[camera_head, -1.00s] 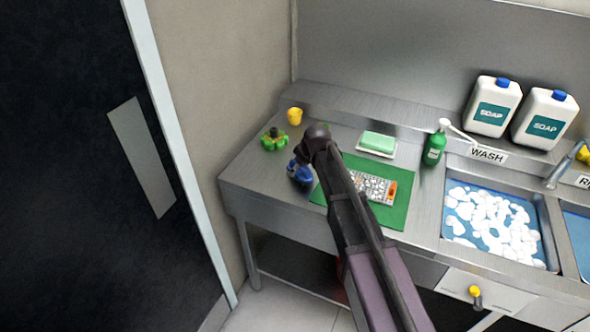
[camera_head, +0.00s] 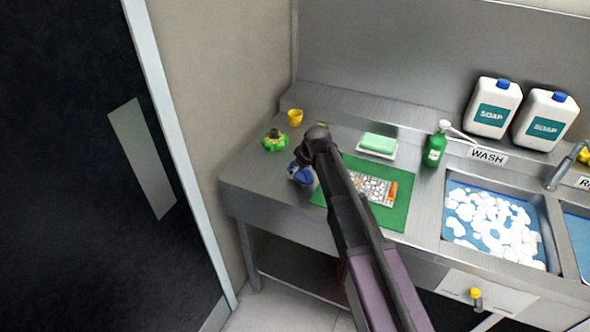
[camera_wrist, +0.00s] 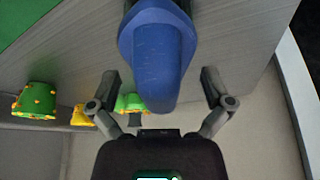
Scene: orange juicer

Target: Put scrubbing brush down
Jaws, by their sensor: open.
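The scrubbing brush, as far as I can tell, is the blue thing (camera_head: 300,174) at the left front of the steel counter, beside the green mat. In the wrist view its rounded blue handle (camera_wrist: 158,65) fills the top middle. My gripper (camera_wrist: 160,76) is open, with one finger on each side of the handle and a visible gap on both sides. In the head view my arm hides most of the gripper and part of the brush. The brush's bristles are hidden.
A green-and-orange item (camera_head: 275,140) and a yellow cup (camera_head: 295,117) stand behind the brush. The green mat (camera_head: 390,215) holds a grey-and-orange grater-like item (camera_head: 375,188). A soap dish (camera_head: 378,146), green bottle (camera_head: 435,150) and wash sink (camera_head: 495,225) lie to the right.

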